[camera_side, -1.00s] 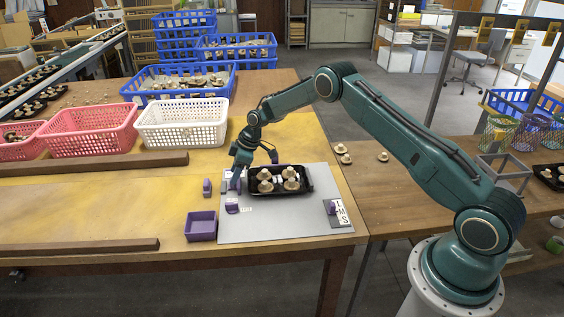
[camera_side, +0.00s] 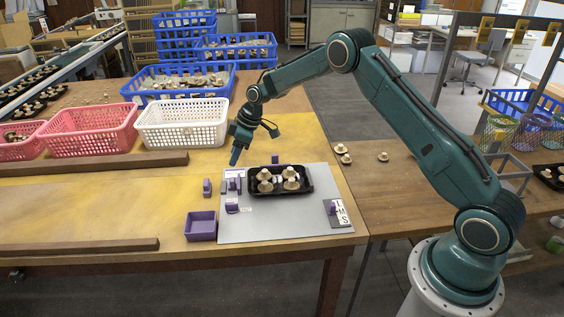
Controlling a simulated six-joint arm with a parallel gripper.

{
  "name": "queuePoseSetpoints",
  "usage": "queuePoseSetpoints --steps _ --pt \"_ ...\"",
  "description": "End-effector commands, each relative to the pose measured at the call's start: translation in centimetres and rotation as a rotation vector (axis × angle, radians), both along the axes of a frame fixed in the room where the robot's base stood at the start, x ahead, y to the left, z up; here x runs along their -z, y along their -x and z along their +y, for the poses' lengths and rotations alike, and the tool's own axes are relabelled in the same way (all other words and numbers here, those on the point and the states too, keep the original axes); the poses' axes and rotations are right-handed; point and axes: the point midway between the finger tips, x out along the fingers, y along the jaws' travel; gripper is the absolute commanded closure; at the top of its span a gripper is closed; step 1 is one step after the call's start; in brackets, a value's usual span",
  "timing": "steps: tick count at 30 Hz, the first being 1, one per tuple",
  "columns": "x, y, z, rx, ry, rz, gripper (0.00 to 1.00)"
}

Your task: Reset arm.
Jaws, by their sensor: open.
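My gripper (camera_side: 236,157) hangs in the air above the far left part of the grey board, behind and left of the black tray. It points down and holds nothing that I can see; its fingers are small in this view. The black tray (camera_side: 308,185) lies on the grey board (camera_side: 290,226) with several brown and white mushrooms (camera_side: 290,173) in it. My gripper is apart from the tray and the mushrooms.
Small purple blocks (camera_side: 232,207) stand on the board's left part. A purple open box (camera_side: 201,226) sits left of the board. White (camera_side: 182,123) and pink (camera_side: 90,131) baskets and blue crates (camera_side: 180,82) stand behind. Loose mushrooms (camera_side: 341,149) lie to the right. A wooden bar (camera_side: 95,163) lies on the left.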

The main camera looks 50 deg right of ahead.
Motion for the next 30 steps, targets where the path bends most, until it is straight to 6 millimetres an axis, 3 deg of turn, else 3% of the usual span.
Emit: queuePoseSetpoints --steps 3,15,30 --pt "-3.7 1.1 0.4 0.032 0.009 -0.003 0.55" --pt "-13.6 6.7 1.9 0.149 0.027 -0.008 0.55" --pt "-22.6 16.7 3.6 0.302 0.033 -0.021 0.55"
